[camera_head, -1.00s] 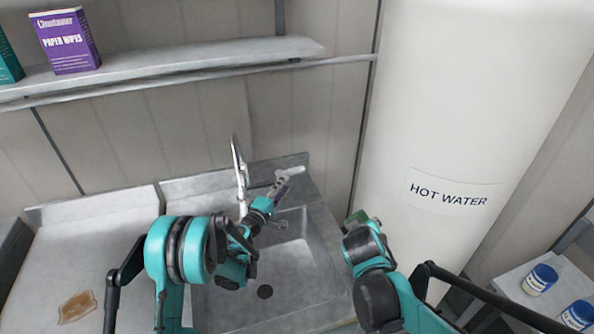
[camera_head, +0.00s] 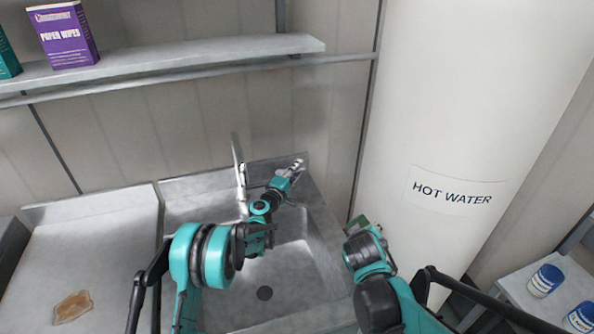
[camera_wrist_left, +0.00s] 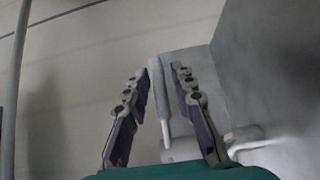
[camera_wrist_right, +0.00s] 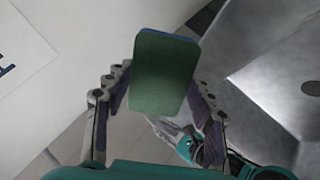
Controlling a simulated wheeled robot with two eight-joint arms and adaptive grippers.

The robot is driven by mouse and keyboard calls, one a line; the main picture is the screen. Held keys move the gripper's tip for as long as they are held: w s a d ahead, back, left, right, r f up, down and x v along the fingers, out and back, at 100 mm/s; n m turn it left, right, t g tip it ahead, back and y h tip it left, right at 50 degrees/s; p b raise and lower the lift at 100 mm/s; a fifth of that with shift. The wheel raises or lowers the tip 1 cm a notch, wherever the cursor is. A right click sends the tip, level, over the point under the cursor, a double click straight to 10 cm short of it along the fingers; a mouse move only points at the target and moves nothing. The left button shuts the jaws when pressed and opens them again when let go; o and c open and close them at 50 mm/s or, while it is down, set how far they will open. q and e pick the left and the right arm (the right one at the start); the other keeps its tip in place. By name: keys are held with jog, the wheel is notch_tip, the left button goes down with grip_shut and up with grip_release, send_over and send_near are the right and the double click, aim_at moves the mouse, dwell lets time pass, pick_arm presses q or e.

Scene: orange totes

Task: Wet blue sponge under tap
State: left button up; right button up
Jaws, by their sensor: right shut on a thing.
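The sponge (camera_wrist_right: 165,75) is held upright in my right gripper (camera_wrist_right: 160,98), with its green face toward the wrist camera and a blue edge at the top. In the head view the sponge (camera_head: 357,224) is beside the sink's right edge. The silver tap (camera_head: 239,172) stands at the back of the sink (camera_head: 290,268). My left gripper (camera_head: 298,166) is at the sink's back right corner, to the right of the tap. In the left wrist view its fingers (camera_wrist_left: 158,75) are apart, with a narrow pale bar between them in the picture; I cannot tell whether they touch it.
A white hot water tank (camera_head: 450,120) stands right of the sink. A shelf (camera_head: 200,62) with a purple wipes box (camera_head: 62,36) spans above. A brown spill (camera_head: 73,306) lies on the left counter. Blue jars (camera_head: 544,280) stand at the right.

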pick_arm(q)
grip_shut()
jog(key=s+m+g+h, duration=0.1)
jog(key=m+h, duration=0.1)
jog(key=shift+s+g+h+b, duration=0.1)
jog(key=shift+g+h+b, duration=0.2)
jog(key=shift+g+h, duration=0.1)
jog(key=shift+s+d+m+g+h, duration=0.15)
jog(key=shift+s+m+g+h, duration=0.2)
jog(key=shift+m+g+h, duration=0.35)
jog(key=shift+o, duration=2.2)
grip_release()
